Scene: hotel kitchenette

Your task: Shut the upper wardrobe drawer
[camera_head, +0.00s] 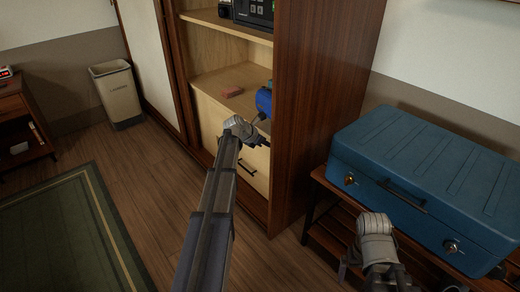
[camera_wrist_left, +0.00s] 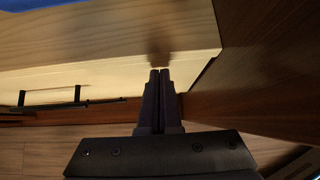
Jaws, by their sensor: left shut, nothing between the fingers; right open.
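The upper wardrobe drawer is the pale wood front (camera_head: 210,115) below the open shelf in the head view. In the left wrist view its front (camera_wrist_left: 110,78) shows with a bar handle (camera_wrist_left: 50,97) at the left. My left gripper (camera_wrist_left: 160,73) is shut and empty, its tips at the front's upper edge near the right end; I cannot tell whether they touch. In the head view my left arm hides part of the drawer. Whether the drawer stands slightly out is unclear. My right gripper (camera_head: 397,279) is open, low in front of the blue case.
The dark wardrobe side panel (camera_head: 318,110) stands right of the drawer. A blue case (camera_head: 430,180) sits on a rack at right. A bin (camera_head: 116,95) stands left; the floor (camera_head: 150,190) is clear.

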